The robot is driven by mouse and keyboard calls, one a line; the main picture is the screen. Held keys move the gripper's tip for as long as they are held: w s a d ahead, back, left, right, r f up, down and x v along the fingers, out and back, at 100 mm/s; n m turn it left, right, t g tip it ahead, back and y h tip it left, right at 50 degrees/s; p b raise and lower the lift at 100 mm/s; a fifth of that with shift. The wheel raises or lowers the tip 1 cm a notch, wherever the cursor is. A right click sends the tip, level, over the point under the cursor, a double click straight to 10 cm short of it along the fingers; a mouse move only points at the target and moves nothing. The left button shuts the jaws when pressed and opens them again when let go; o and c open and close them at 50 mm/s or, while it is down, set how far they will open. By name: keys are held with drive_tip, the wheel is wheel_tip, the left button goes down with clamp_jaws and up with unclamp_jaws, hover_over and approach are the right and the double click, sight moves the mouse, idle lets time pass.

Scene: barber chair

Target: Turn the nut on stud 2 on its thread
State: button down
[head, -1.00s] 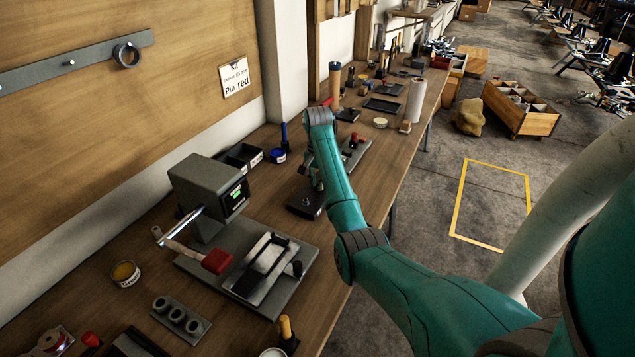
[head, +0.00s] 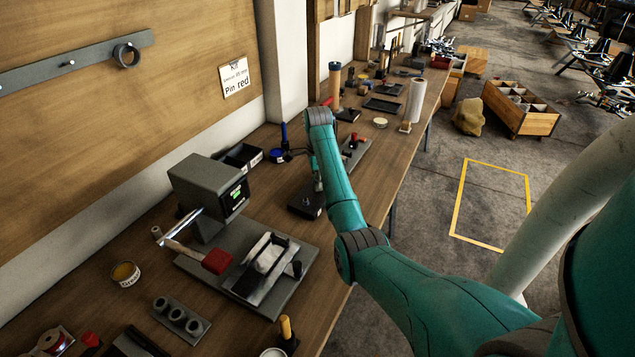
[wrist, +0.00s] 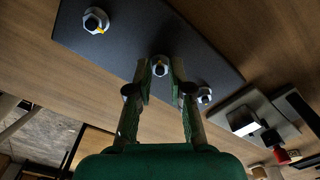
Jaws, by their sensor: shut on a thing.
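In the wrist view a dark plate (wrist: 125,42) carries three bright nuts on studs in a row. One nut (wrist: 95,20) is at the upper left, another (wrist: 204,95) at the lower right. My gripper (wrist: 160,72) has its two fingers on either side of the middle nut (wrist: 160,64), shut on it. A yellow mark shows on the middle nut and on the upper-left one. No stud numbers are readable.
On the wooden bench (head: 262,222) a grey press (head: 200,180) with a red-handled lever stands nearer. Dark bins (head: 240,157) and a blue-topped item (head: 278,155) are behind the plate. Beyond my arm is a fixture with a red knob (head: 354,138).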

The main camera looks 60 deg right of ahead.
drive_tip(key=m, duration=0.4)
drive_tip(key=shift+m, duration=0.3)
drive_tip(key=m, duration=0.3)
drive_tip(key=shift+m, duration=0.3)
drive_tip(key=m, duration=0.3)
drive_tip(key=shift+m, duration=2.1)
drive_tip(key=c, duration=1.1)
unclamp_jaws()
drive_tip(key=shift+o, duration=0.2)
